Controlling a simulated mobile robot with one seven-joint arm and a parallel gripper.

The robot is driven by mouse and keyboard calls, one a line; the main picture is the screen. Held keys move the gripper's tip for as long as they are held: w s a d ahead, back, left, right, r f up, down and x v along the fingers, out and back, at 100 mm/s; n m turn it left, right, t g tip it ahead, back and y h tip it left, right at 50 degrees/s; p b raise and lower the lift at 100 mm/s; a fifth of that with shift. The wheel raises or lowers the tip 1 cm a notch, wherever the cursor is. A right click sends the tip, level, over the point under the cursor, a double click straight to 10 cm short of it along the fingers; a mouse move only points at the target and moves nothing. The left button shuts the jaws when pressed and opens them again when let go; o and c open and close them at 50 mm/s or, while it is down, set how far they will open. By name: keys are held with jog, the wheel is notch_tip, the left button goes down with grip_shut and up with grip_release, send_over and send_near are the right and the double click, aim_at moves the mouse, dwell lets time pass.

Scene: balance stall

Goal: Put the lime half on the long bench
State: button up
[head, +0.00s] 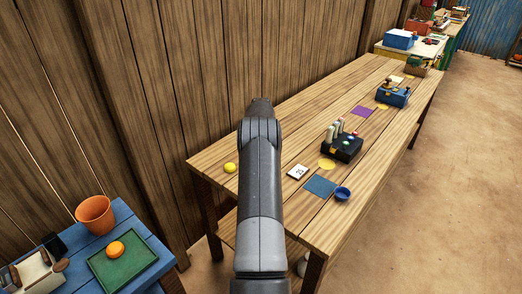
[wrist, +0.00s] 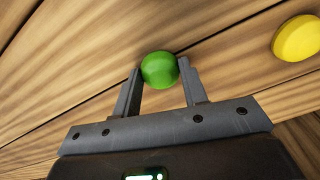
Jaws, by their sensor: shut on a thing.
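The lime half (wrist: 160,70) is a round green piece between the two fingertips of my gripper (wrist: 161,78) in the wrist view. The gripper is shut on it. Wooden planks of the long bench (wrist: 60,75) show behind it; whether the lime touches them I cannot tell. In the head view the long bench (head: 300,125) runs from the middle to the upper right along the wall. My arm reaches over its near left end and hides the gripper and the lime there.
A yellow round piece (head: 229,168) lies at the bench's near left end, also right of my gripper in the wrist view (wrist: 297,38). A blue table (head: 160,245) is at lower left.

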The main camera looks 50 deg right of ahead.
jog(key=shift+f, duration=0.15)
jog(key=o, duration=0.9)
jog(key=shift+o, duration=0.2)
notch_tip(320, 180, up, 13)
jog(key=shift+f, duration=0.2)
